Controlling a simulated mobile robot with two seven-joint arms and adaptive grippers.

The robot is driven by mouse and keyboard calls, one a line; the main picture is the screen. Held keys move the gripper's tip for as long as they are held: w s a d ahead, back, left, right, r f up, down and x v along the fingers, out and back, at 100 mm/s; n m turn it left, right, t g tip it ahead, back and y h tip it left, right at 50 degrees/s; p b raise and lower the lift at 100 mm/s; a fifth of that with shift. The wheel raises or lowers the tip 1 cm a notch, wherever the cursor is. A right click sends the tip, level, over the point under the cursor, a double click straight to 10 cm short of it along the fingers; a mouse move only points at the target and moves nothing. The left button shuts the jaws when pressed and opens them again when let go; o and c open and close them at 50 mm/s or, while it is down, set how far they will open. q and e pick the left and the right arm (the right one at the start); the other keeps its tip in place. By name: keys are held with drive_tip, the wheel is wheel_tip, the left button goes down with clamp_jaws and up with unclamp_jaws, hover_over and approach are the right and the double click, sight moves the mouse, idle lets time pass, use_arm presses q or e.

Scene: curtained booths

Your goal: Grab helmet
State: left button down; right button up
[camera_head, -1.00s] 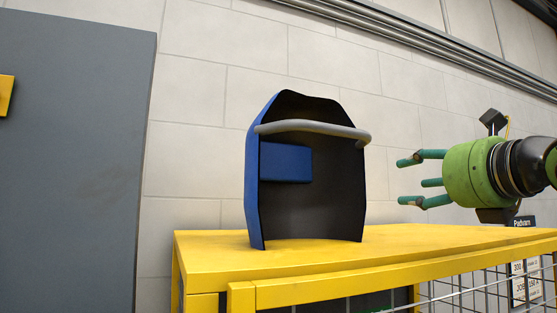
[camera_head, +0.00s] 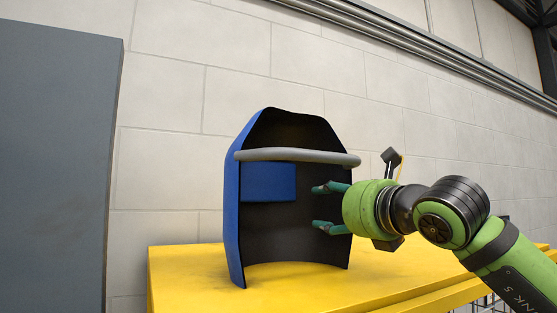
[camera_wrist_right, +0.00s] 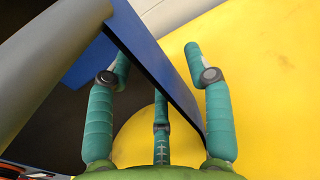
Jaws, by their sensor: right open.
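The helmet (camera_head: 290,232) is a welding mask with a blue outer shell, a dark inside and a grey headband. It stands upright on the yellow table top (camera_head: 190,290), its open side towards me. My right gripper (camera_head: 322,206) is open at the helmet's right side, and its green fingers overlap the dark inside. In the right wrist view, the helmet's blue shell edge (camera_wrist_right: 160,75) runs between the spread fingers of the gripper (camera_wrist_right: 158,58). The headband (camera_wrist_right: 45,60) passes close on the left there. I cannot tell whether any finger touches the shell. My left gripper is out of view.
A grey panel (camera_head: 55,160) stands at the left. A pale block wall (camera_head: 170,100) with a pipe rail (camera_head: 430,55) is behind the table.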

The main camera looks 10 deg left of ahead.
drive_tip(key=shift+s+d, duration=0.1)
drive_tip(key=shift+c, duration=0.8)
drive_tip(key=shift+d, duration=0.15)
clamp_jaws()
drive_tip(key=shift+r, duration=0.15)
